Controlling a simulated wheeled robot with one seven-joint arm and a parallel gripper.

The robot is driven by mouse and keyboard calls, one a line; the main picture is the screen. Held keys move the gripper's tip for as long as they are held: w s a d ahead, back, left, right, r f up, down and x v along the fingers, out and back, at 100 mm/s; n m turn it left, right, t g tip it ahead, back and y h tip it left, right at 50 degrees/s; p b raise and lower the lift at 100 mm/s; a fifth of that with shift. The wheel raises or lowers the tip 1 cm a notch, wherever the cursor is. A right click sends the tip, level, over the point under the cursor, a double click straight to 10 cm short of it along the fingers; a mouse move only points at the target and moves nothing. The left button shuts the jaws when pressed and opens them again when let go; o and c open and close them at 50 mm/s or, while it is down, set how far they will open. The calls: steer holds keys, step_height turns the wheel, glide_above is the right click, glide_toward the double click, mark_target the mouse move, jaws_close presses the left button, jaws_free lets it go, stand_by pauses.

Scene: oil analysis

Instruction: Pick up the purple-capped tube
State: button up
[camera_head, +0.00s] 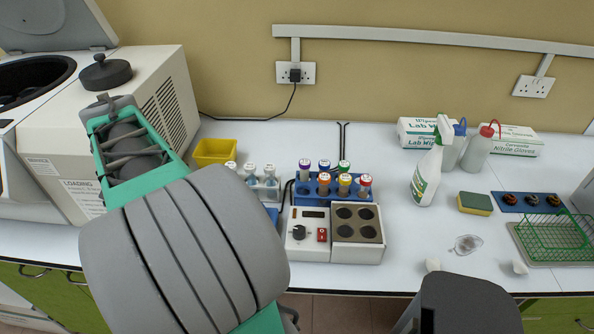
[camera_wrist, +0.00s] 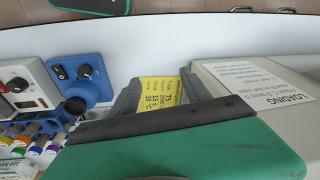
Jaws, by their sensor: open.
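The purple-capped tube (camera_head: 304,168) stands upright at the back left of the blue rack (camera_head: 348,196), behind the hot plate. Beside it in the rack are tubes with blue, green, orange, yellow and red caps. In the wrist view the rack's tubes show at the lower left, with a purple cap (camera_wrist: 37,150) among them. My gripper (camera_wrist: 160,88) is open, with its two grey fingers apart and no tube between them. It is over the bench between the centrifuge and the hot plate, away from the rack. In the head view my arm hides it.
The centrifuge (camera_head: 150,100) is at left. The hot plate (camera_head: 334,248) stands before the rack, with a blue knobbed device (camera_wrist: 78,78) beside it. A spray bottle (camera_head: 430,165) stands right.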

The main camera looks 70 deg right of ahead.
mark_target(305, 162)
steer(key=s+d+m, duration=0.4)
steer(key=s+d, duration=0.1)
steer(key=d, duration=0.3)
steer(key=s+d+m+g+p, duration=0.1)
steer(key=s+d+m, duration=0.4)
steer(key=d, duration=0.4)
steer(key=s+d+m+p, duration=0.1)
steer(key=s+d+m, duration=0.3)
steer(key=s+d, duration=0.2)
steer(key=shift+s+d+r+y, duration=0.1)
steer(key=shift+d+y, duration=0.1)
steer(key=shift+d, duration=0.4)
steer(key=shift+s+d+r+y, duration=0.1)
steer(key=shift+d+y, duration=0.1)
steer(key=shift+d, duration=0.35)
steer(key=s+d+m, duration=0.1)
steer(key=s, duration=0.2)
steer(key=s+d+m, duration=0.2)
steer(key=s+d+f+m, duration=0.1)
steer(key=s, duration=0.2)
steer(key=shift+s+d+g, duration=0.3)
steer(key=shift+s+d+f+m, duration=0.2)
steer(key=shift+s+f+m, duration=0.15)
steer(key=shift+s+m, duration=0.25)
step_height(305, 162, down, 7)
steer(key=shift+s+d+f+p, duration=0.1)
steer(key=shift+s+p, duration=0.05)
steer(key=shift+p, duration=1.05)
steer(key=shift+c, duration=0.5)
jaws_close()
